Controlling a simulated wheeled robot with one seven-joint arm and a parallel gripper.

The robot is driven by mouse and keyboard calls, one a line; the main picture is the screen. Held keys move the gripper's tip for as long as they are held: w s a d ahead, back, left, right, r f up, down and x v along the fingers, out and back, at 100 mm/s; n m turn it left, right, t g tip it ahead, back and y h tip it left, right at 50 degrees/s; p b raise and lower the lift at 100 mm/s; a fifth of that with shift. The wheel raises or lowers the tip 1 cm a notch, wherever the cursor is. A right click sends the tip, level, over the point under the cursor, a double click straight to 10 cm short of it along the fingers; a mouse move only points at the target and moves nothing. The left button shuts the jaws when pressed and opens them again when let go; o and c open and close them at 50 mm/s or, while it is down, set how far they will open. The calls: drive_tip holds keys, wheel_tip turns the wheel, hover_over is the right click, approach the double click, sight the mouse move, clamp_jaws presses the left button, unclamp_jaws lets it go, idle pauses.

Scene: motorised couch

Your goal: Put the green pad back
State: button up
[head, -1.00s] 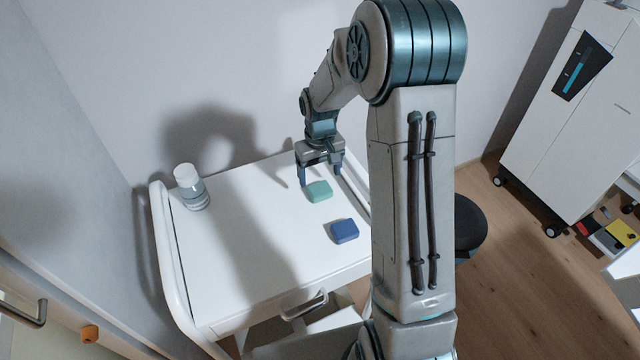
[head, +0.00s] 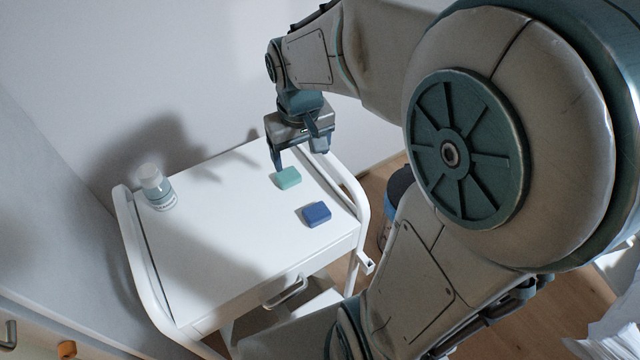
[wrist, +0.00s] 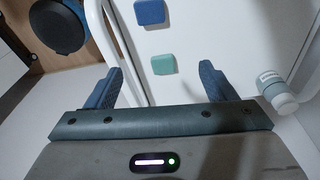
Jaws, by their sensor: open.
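The green pad (head: 288,178) lies flat on the white top of a cart (head: 215,215). A blue pad (head: 316,214) lies nearer the cart's front edge. My gripper (head: 299,160) is open and empty, above the cart top at the back right, just behind the green pad. Whether the fingers reach down to pad height is unclear.
A white-capped bottle (head: 157,187) stands at the cart's left side; it shows at the right in the wrist view (wrist: 277,90). Raised rails (head: 345,185) edge the cart's sides. A dark round stool (head: 398,188) stands right of the cart. The wall is close behind.

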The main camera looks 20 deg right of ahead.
drive_tip(key=s+m+t, duration=0.1)
drive_tip(key=s, duration=0.9)
drive_tip(key=shift+s+r, duration=0.15)
drive_tip(key=shift+r, duration=0.25)
idle(0.5)
